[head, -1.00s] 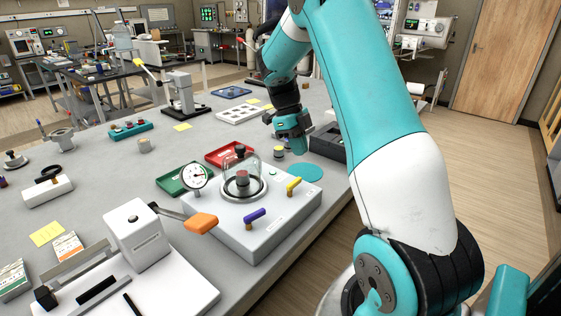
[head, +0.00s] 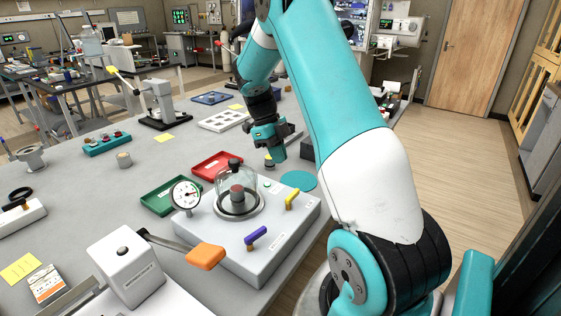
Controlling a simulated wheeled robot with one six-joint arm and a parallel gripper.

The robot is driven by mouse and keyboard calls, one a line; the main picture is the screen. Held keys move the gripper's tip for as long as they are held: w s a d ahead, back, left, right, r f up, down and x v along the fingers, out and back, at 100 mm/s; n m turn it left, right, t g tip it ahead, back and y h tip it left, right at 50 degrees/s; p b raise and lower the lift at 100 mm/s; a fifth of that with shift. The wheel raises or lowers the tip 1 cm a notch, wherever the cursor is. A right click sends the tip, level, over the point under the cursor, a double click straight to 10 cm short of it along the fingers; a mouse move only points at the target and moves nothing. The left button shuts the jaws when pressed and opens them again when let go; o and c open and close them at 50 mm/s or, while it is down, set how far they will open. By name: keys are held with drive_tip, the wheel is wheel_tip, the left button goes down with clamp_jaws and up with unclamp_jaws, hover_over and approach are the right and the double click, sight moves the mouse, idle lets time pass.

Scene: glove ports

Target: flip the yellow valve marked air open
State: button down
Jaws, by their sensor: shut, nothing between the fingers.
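The yellow valve (head: 291,200) is a small lever handle on the top of a light grey box (head: 290,236), near its right side. A purple valve lever (head: 256,238) sits nearer the front edge of the same box, with a label strip beside it; the lettering is too small to read. A clear glass dome (head: 226,183) stands on the box between a dial gauge (head: 186,195) and the yellow valve. My gripper (head: 280,157) is shut and empty, pointing down beyond the box, apart from the yellow valve.
Red (head: 213,163) and green (head: 160,198) trays lie behind and left of the box. A white press with an orange handle (head: 206,257) stands at front left, its handle close to the box. A flat teal disc (head: 301,180) lies behind the box at the bench's right edge.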

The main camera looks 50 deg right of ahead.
sight(292, 199)
drive_tip(key=p+x, duration=0.2)
drive_tip(key=x, duration=0.6)
drive_tip(key=shift+a+f, duration=0.1)
